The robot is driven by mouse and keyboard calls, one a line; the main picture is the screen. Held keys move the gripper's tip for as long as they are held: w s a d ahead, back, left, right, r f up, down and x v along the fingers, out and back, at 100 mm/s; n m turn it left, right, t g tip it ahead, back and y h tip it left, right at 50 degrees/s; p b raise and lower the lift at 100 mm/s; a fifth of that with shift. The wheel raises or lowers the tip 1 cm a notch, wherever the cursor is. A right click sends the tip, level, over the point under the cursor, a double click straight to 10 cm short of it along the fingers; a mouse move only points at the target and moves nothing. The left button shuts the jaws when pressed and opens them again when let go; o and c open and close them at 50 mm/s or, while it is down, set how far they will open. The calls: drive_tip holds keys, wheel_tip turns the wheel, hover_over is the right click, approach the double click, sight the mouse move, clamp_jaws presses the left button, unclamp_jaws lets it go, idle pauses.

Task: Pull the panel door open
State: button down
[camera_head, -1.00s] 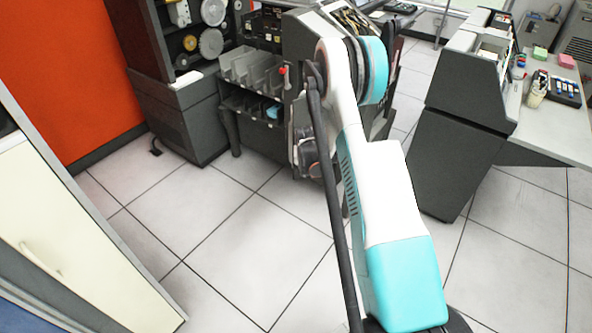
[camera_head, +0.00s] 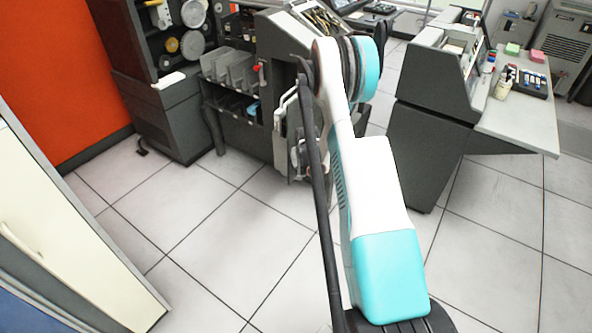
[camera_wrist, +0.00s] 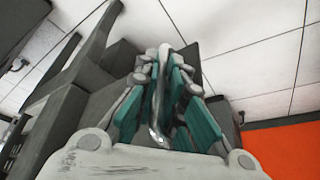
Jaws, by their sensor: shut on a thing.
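My gripper (camera_wrist: 165,75) is shut on a shiny grey handle (camera_wrist: 179,98), which runs between its teal finger pads in the wrist view. A dark grey panel (camera_wrist: 98,112) shows behind and beside the fingers. In the head view, the grey machine (camera_head: 268,105) stands at the centre back, and my white and turquoise arm reaches to its near side. My arm hides much of that side and most of the gripper. How far the panel door stands open cannot be told.
A dark cabinet with reels (camera_head: 165,110) stands at the back left by an orange wall (camera_head: 60,90). A cream cabinet (camera_head: 60,225) is close at the left. A grey console (camera_head: 425,130) and a desk (camera_head: 525,115) are at the right. The tiled floor (camera_head: 220,220) between is clear.

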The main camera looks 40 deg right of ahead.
drive_tip(key=shift+s+d, duration=0.2)
drive_tip(key=shift+d, duration=0.1)
drive_tip(key=shift+s, duration=0.1)
drive_tip(key=c, duration=1.7)
unclamp_jaws()
drive_tip(key=shift+s+d, duration=0.1)
drive_tip(key=shift+d, duration=0.1)
drive_tip(key=shift+a, duration=0.15)
drive_tip(key=v, duration=1.2)
drive_tip(key=shift+a, duration=0.1)
